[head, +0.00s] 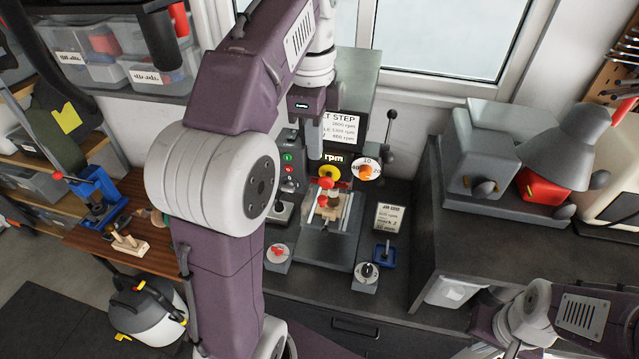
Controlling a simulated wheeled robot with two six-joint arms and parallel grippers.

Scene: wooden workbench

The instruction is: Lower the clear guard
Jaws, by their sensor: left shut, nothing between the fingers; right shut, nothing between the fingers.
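The drill press (289,172) stands on the dark bench in the middle, partly hidden behind my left arm. A clear guard cannot be made out with certainty; the area around the chuck is small and crowded with red and yellow parts. A small wooden piece (341,205) stands above the grey press base (325,247). My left gripper (314,142) is shut and empty, pointing down in front of the upper press, by the speed sign (341,127). Whether it touches anything cannot be told. My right arm shows at the lower right, its gripper out of view.
A black-knobbed lever (390,130) rises right of the press. A small blue item (385,255) lies to the right. A grey grinder-like machine (480,155) stands on the right bench. Storage bins (160,70) are upper left.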

